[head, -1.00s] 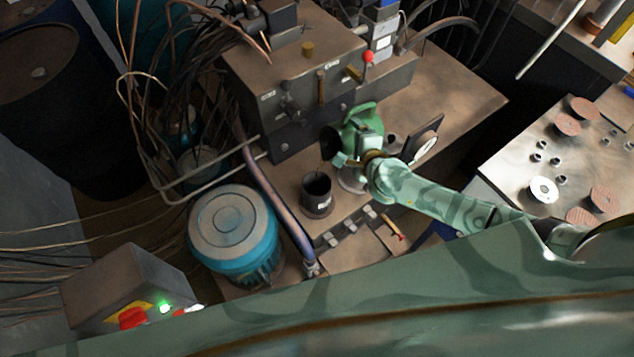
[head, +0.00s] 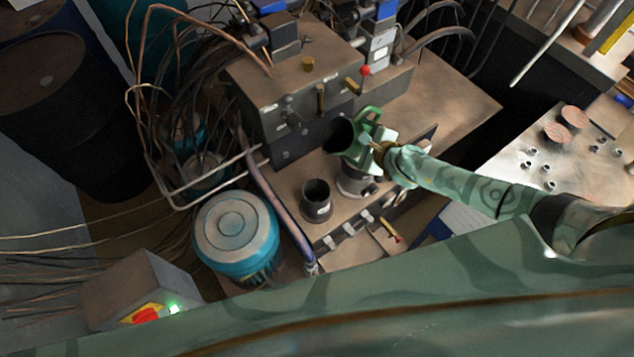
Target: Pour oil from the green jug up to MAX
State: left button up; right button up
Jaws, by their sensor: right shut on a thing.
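The cup stands upright on the brown bench top, apart from the jug. Its inside is dark, so I cannot tell the oil level or see a MAX mark. My left gripper is not in view.
A grey machine block (head: 290,85) with levers and a red knob (head: 365,70) stands behind the jug. A blue motor (head: 236,230) and a slanting pipe (head: 275,205) lie left of the cup. Metal clips (head: 348,229) lie in front. A table with discs (head: 574,117) is at right.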

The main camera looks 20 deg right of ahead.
jog(key=shift+s+f, duration=0.1)
jog(key=shift+f, duration=0.15)
jog(key=shift+a, duration=0.2)
jog(key=shift+d, duration=0.1)
dwell(0.4)
jog(key=shift+d+f+m+y+b, duration=0.15)
jog(key=shift+f+m+y+b, duration=0.2)
jog(key=shift+f+b, duration=0.35)
jog(key=shift+r, duration=0.1)
